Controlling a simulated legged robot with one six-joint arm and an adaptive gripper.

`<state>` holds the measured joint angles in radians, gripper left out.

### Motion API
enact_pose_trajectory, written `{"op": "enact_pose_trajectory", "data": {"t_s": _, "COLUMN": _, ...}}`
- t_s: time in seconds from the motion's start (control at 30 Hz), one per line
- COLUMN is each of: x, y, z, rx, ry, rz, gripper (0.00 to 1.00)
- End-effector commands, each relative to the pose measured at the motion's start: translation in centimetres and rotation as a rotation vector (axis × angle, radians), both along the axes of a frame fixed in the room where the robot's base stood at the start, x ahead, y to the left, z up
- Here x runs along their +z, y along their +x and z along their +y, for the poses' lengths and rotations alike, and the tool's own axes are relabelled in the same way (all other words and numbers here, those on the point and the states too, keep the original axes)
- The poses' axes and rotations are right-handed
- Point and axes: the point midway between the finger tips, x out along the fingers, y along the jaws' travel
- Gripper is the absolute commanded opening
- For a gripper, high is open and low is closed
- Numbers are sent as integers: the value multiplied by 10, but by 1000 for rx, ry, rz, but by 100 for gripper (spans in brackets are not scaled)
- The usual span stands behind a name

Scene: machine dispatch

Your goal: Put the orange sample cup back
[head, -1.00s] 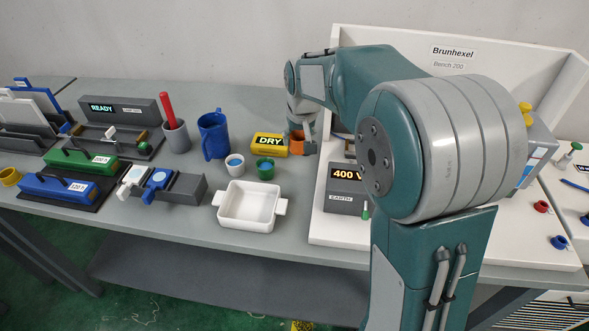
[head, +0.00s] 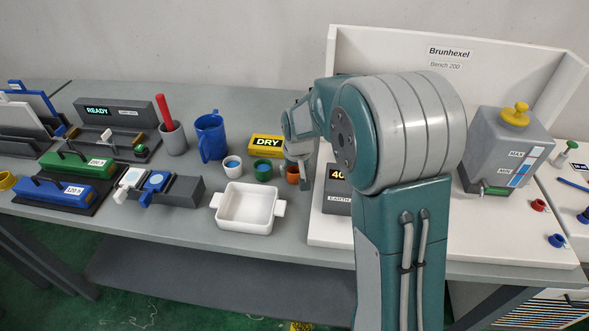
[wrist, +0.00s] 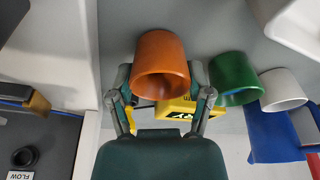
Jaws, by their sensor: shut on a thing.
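The orange sample cup (head: 292,174) is at the right end of a row of cups on the grey bench. It is just right of the green cup (head: 264,170) and in front of the yellow DRY box (head: 266,146). My gripper (head: 300,165) reaches down over it, and my wrist partly hides its right side. In the wrist view the orange cup (wrist: 160,62) sits between my two fingers, which are shut on it. The green cup (wrist: 236,78) is close beside it there. I cannot tell whether the orange cup touches the bench.
A white cup with blue contents (head: 233,166) stands left of the green cup. A white square dish (head: 248,207) lies in front. A blue mug (head: 211,136) is behind to the left. The white tray's edge (head: 316,228) and the 400 V box (head: 337,203) are close on the right.

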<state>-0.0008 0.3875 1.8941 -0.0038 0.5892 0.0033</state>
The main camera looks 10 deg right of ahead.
Motion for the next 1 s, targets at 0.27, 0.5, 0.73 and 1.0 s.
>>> {"op": "enact_pose_trajectory", "data": {"t_s": 0.27, "x": -2, "y": 0, "z": 0, "rx": 0, "ry": 0, "rz": 1, "gripper": 100}}
{"op": "enact_pose_trajectory", "data": {"t_s": 0.5, "x": -2, "y": 0, "z": 0, "rx": 0, "ry": 0, "rz": 1, "gripper": 100}}
{"op": "enact_pose_trajectory", "data": {"t_s": 0.73, "x": 2, "y": 0, "z": 0, "rx": 0, "ry": 0, "rz": -1, "gripper": 100}}
{"op": "enact_pose_trajectory", "data": {"t_s": 1.0, "x": 47, "y": -12, "z": 0, "rx": 0, "ry": 0, "rz": -5, "gripper": 100}}
